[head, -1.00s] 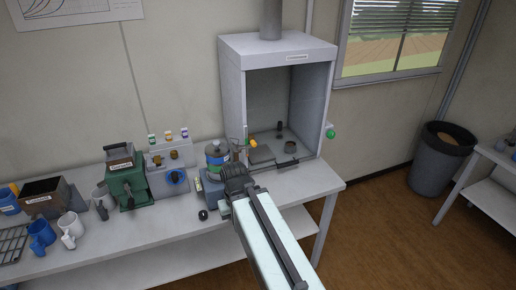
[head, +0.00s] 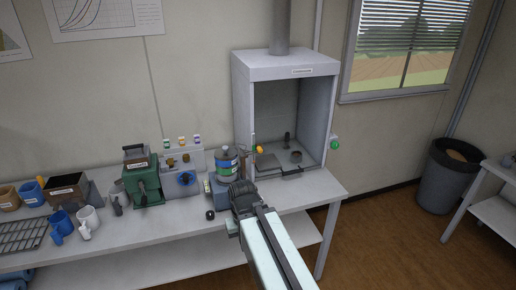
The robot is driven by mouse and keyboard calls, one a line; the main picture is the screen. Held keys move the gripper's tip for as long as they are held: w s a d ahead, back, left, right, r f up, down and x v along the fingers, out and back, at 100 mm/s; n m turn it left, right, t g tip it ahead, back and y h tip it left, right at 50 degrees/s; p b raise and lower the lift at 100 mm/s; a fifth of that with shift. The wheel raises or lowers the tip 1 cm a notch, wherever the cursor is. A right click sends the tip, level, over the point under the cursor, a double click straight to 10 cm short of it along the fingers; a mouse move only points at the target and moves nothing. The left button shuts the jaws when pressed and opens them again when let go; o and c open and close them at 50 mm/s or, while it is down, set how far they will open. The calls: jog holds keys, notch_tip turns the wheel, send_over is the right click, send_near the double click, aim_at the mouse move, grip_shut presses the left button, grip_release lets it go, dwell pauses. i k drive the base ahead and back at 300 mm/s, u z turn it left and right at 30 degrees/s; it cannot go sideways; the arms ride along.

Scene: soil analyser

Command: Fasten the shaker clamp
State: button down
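The shaker (head: 218,194) stands on the bench in the middle of the head view, a small grey-blue unit. A cylindrical vessel (head: 227,163) with a blue band and grey top stands upright on it. My gripper (head: 242,190) is at the shaker's right front side, seen from behind along my arm. My dark wrist hides its fingers and part of the shaker. I cannot make out the clamp or whether the gripper touches anything.
A fume hood (head: 288,70) with small items inside stands right of the shaker. A small black knob (head: 210,215) is at the shaker's front. Mugs and a rack (head: 22,235) fill the far left.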

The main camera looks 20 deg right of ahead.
aim_at(260, 150)
jog(key=u, duration=1.25)
jog(key=i, duration=0.4)
jog(key=z, duration=0.2)
